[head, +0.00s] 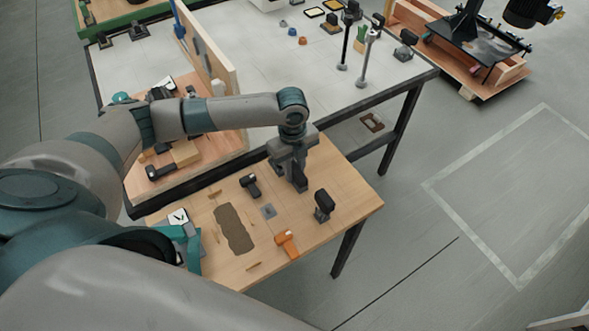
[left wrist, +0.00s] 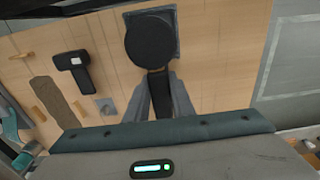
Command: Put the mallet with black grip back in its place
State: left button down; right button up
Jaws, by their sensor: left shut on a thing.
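My left gripper (head: 292,183) is over the wooden board, pointing down. In the left wrist view its fingers (left wrist: 160,108) are shut on the dark handle of a mallet with a round black head (left wrist: 150,42). The head lies over a grey square plate (left wrist: 176,22) on the board; I cannot tell whether they touch. The gripper and arm hide most of the mallet in the head view. My right gripper is out of view.
The wooden board (head: 345,190) also holds a dark hammer-like tool (head: 250,185), a brown patch (head: 234,230), a small grey plate (head: 268,211), an orange tool (head: 287,243) and a black upright thing (head: 322,205). A white table (head: 270,75) stands behind.

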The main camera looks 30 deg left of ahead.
pick_arm(q)
jog(key=shift+f, duration=0.1)
jog(key=c, duration=1.5)
grip_release()
jog(key=shift+o, duration=0.2)
notch_tip(320, 180, up, 17)
jog(key=b, duration=0.3)
jog(key=shift+w+a+r, duration=0.2)
jog(key=shift+w+a, duration=0.05)
jog(key=shift+a, duration=0.15)
